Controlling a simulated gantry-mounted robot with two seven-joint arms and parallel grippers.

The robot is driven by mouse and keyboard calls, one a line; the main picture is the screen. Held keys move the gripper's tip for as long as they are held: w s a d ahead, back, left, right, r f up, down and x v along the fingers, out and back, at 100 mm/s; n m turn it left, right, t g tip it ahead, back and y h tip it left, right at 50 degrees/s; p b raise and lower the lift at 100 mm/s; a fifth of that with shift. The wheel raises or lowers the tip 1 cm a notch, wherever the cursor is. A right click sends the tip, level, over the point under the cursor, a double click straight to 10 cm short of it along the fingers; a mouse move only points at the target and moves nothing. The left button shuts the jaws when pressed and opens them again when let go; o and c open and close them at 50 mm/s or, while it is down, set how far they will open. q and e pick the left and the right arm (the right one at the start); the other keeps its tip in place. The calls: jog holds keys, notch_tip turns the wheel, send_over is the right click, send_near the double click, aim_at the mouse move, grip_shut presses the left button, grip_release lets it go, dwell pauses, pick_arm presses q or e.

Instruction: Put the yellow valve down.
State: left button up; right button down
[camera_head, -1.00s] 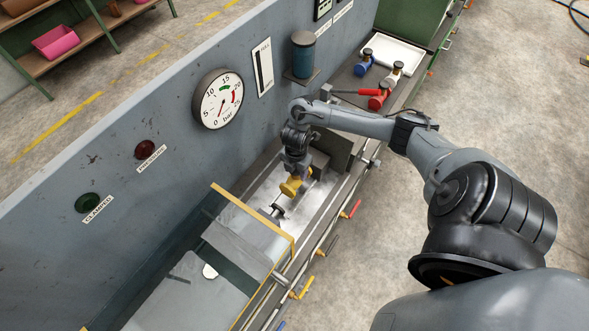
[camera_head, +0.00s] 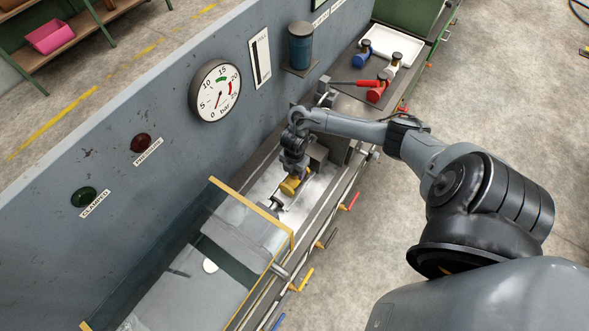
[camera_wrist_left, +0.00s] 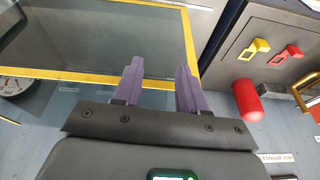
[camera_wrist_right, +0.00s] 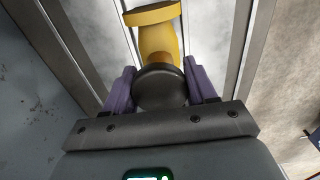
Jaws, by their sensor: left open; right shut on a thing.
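The yellow valve (camera_head: 290,185) has a yellow body with a flange and a dark round knob. It is at my right gripper (camera_head: 294,168), low over the pale bed of the bench. In the right wrist view my right gripper (camera_wrist_right: 160,88) is shut on the dark knob, and the yellow valve (camera_wrist_right: 158,40) extends away from the fingers. I cannot tell whether it touches the bed. My left gripper (camera_wrist_left: 160,85) is open and empty in the left wrist view, near a yellow-edged clear guard (camera_wrist_left: 100,77). It is not in the head view.
The yellow-edged guard (camera_head: 292,240) stands just left of the valve. Blue, white and red (camera_head: 377,92) valves stand on the bench top by a white tray (camera_head: 392,45). A gauge (camera_head: 215,90) is on the back panel. Coloured handles line the front edge.

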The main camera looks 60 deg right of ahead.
jog(key=shift+w, duration=0.1)
jog(key=shift+c, duration=2.3)
grip_release()
jog(key=shift+o, duration=0.6)
notch_tip(320, 180, up, 11)
jog(key=shift+f+p, duration=0.15)
jog(key=shift+p, duration=0.85)
jog(key=shift+r, duration=0.7)
